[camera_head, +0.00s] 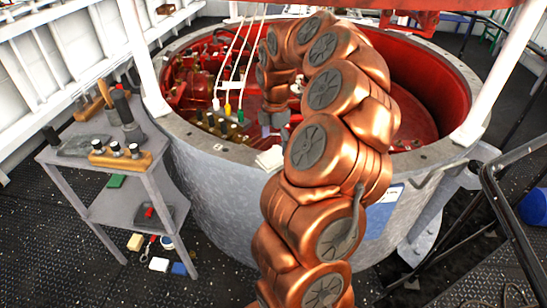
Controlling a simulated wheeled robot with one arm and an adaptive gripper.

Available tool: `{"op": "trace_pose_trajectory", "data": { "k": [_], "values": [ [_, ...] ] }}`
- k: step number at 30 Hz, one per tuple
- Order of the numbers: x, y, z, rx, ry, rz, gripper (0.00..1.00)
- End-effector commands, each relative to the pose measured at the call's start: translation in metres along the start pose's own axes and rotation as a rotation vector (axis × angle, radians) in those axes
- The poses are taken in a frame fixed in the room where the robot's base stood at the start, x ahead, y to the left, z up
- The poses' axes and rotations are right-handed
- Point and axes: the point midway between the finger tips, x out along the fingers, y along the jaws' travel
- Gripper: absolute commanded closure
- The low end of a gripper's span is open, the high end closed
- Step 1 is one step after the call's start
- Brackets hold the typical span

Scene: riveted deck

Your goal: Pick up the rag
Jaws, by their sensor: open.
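A small cream-white folded piece that looks like the rag (269,158) lies on the grey rim of the large round tub (215,150), left of my copper arm. Its right side is partly hidden by the arm. My gripper (273,137) is the grey end of the arm, which arches over the tub and hangs down near its front rim. It is open and appears just above and behind the rag in the picture. Its fingers are small and partly hidden, and I cannot tell the exact gap. I see nothing held in it.
The tub has a red interior with machinery and hanging cables (228,85). A grey side table (75,165) with tools stands at left. Small blocks (158,264) lie on the dark floor below it. White posts flank the tub, and a black railing (505,200) stands at right.

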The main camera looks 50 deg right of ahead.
Motion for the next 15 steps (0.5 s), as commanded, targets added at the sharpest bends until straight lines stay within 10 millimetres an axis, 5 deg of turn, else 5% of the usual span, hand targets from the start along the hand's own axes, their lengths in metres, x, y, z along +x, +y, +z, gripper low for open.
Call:
{"op": "trace_pose_trajectory", "data": {
  "k": [9,15],
  "values": [
    [0.038,0.005,-0.001,0.002,0.002,-0.002,0.06],
    [0.045,0.005,-0.001,0.001,0.002,0.0,0.06]
  ]
}}
